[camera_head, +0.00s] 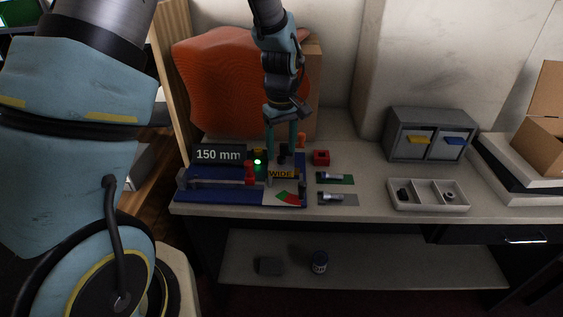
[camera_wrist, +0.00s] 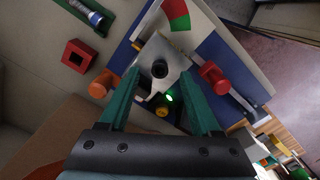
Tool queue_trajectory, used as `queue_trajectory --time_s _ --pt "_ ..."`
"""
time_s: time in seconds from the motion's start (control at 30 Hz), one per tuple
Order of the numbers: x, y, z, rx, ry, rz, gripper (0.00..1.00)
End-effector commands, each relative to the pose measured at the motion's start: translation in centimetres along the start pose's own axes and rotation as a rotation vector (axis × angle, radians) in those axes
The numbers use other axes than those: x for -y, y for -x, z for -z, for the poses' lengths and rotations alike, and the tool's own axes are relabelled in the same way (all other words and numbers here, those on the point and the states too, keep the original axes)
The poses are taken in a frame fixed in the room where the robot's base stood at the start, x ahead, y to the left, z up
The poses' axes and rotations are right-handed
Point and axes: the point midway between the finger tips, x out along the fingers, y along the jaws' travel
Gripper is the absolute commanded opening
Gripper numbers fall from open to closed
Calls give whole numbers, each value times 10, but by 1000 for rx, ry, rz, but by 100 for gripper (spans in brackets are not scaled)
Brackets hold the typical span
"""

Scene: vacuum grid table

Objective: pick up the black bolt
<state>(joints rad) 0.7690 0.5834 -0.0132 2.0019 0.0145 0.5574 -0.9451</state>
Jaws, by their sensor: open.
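A gap shows between the bolt and each finger. In the head view my gripper (camera_head: 282,150) is low over the back of the fixture. How far the fingertips reach down around the bolt is unclear.
A divided tray (camera_head: 428,207) lies right. A green light glows.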

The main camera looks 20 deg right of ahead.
Motion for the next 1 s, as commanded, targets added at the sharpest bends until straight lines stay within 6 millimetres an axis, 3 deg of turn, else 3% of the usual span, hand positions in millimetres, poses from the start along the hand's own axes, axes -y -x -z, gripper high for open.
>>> queue_trajectory --time_s 0.2,0.43,1.0 --pt "0 -21 0 1 0 -1 64" --pt "0 -23 0 0 0 -2 64" --pt "0 -22 0 0 -1 -2 0"
